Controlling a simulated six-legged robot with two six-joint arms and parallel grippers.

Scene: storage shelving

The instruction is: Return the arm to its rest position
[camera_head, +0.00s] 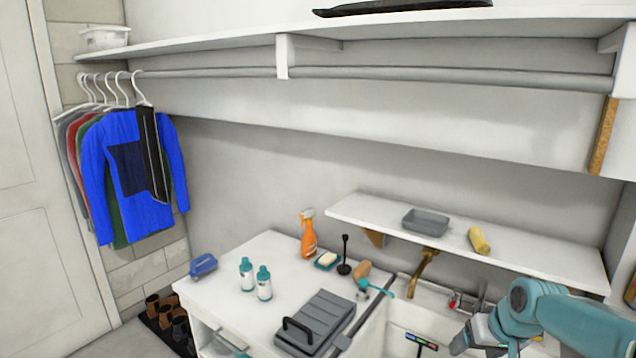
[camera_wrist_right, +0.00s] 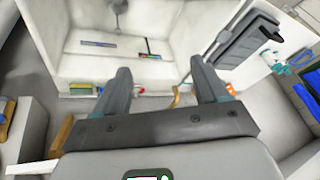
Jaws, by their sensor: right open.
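My right arm comes in from the lower right in the head view, with its teal links over the sink. My right gripper (camera_head: 478,338) is above the white sink (camera_head: 398,318). In the right wrist view the right gripper (camera_wrist_right: 160,75) shows two grey fingers spread wide apart, with nothing between them. The fingers point toward the sink basin (camera_wrist_right: 190,62), which is also in that view. My left gripper is in neither view.
A small shelf (camera_head: 545,250) above the sink holds a grey tray (camera_head: 426,222) and a yellow roll (camera_head: 479,241). The counter (camera_head: 235,290) holds teal bottles, an orange spray bottle (camera_head: 308,235) and a grey case (camera_head: 316,324). Clothes (camera_head: 130,170) hang at the left.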

